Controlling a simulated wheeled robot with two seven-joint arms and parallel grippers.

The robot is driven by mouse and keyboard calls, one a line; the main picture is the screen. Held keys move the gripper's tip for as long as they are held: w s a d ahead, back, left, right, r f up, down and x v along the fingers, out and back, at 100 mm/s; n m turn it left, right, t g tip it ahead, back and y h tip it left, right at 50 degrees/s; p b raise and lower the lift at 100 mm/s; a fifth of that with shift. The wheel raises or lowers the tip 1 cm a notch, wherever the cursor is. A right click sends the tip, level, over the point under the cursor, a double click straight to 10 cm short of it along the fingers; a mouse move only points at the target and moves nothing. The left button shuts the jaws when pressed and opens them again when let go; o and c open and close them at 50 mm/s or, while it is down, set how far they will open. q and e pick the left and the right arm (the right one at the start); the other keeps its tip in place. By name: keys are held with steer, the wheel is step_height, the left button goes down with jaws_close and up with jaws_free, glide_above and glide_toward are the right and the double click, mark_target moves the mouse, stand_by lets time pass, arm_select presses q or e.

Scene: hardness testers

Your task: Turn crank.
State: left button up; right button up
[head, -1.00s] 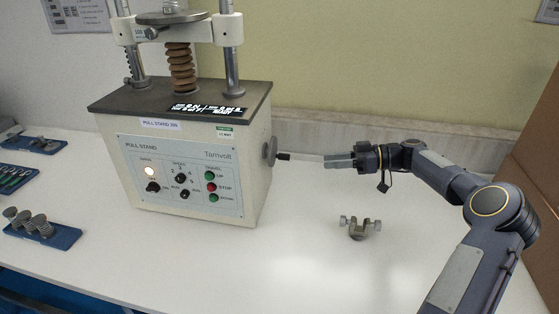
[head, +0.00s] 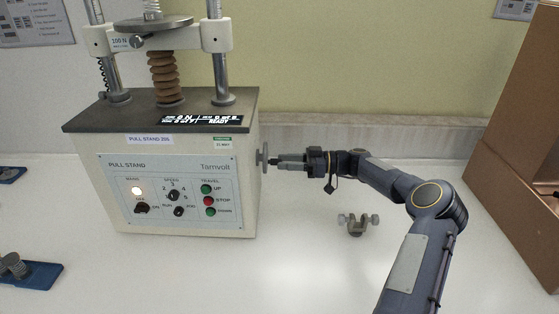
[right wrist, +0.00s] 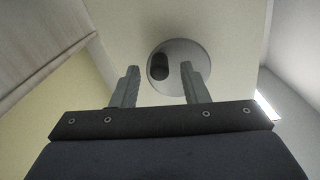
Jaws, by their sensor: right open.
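The crank is a small grey disc (head: 263,159) on the right side wall of the pull stand (head: 180,190), with a short dark handle (right wrist: 158,67) standing out from it off-centre. The disc also shows in the right wrist view (right wrist: 184,52). My right gripper (head: 279,162) is open and points left at the crank, its fingertips at or just short of the handle. In the right wrist view the handle appears between the two fingertips; whether they touch it I cannot tell. My left gripper is not in view.
A metal clamp with two thumbscrews (head: 357,224) lies on the white table below my right arm. A brown box (head: 520,150) stands at the right edge. Blue trays (head: 40,277) with metal parts are at the left.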

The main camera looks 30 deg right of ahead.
steer(key=shift+x, duration=1.05)
steer(key=shift+c, duration=0.3)
jaws_close()
steer(key=shift+s+f+m, duration=0.1)
steer(key=shift+f+m, duration=0.05)
steer(key=shift+m, duration=0.15)
